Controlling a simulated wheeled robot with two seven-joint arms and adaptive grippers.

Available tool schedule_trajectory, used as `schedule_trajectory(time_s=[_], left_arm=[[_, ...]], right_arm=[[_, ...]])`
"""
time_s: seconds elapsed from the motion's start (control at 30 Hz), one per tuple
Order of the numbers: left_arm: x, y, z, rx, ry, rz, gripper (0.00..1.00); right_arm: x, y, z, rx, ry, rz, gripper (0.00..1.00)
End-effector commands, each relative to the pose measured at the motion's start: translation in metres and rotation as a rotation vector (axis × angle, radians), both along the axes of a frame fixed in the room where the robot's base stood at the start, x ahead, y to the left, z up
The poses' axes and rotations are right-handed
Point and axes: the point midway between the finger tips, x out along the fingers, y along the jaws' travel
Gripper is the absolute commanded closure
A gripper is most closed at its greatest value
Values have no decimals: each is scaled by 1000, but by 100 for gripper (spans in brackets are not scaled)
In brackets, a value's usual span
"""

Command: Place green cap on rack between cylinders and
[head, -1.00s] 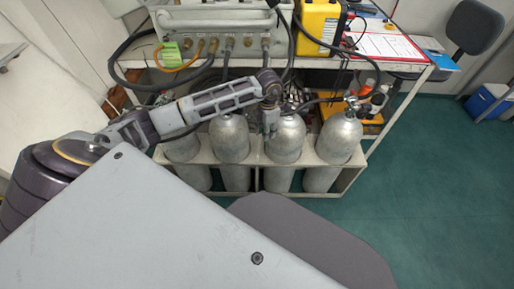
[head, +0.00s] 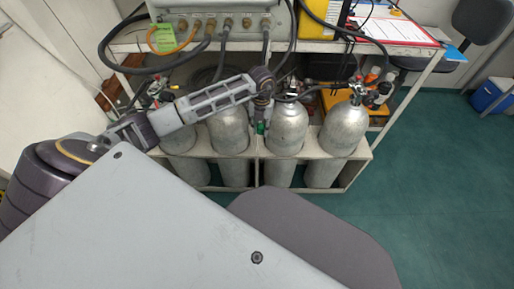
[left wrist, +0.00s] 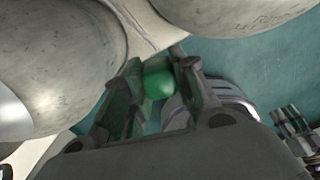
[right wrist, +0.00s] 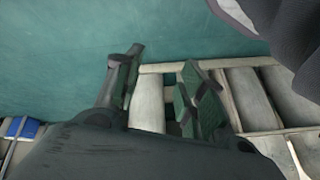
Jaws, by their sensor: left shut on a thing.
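The green cap (left wrist: 158,82) is between the fingers of my left gripper (left wrist: 165,85), which is shut on it. In the head view the green cap (head: 261,127) shows small below my left gripper (head: 262,112), between the two middle cylinders. The gas cylinders (head: 228,130) stand in a row in the white rack (head: 212,171). The left wrist view shows large cylinder bodies (left wrist: 60,65) close on both sides, with a pale rack rail (left wrist: 150,25) between them. My right gripper (right wrist: 155,90) is open and empty, above the floor and rack; it does not show in the head view.
Above the cylinders is a shelf (head: 330,46) with a grey air panel (head: 220,20), a yellow case (head: 320,15) and a clipboard (head: 395,30). Black hoses (head: 120,60) hang around the cylinder valves. Green floor (head: 440,170) to the right is clear.

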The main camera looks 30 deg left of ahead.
Motion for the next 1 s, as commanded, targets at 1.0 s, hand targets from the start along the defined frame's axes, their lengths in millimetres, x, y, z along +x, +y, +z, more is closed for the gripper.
schedule_trajectory(time_s=[1.0], left_arm=[[3, 21, -51, -2, 7, 616, 82]], right_arm=[[5, 13, 47, 54, -55, 20, 60]])
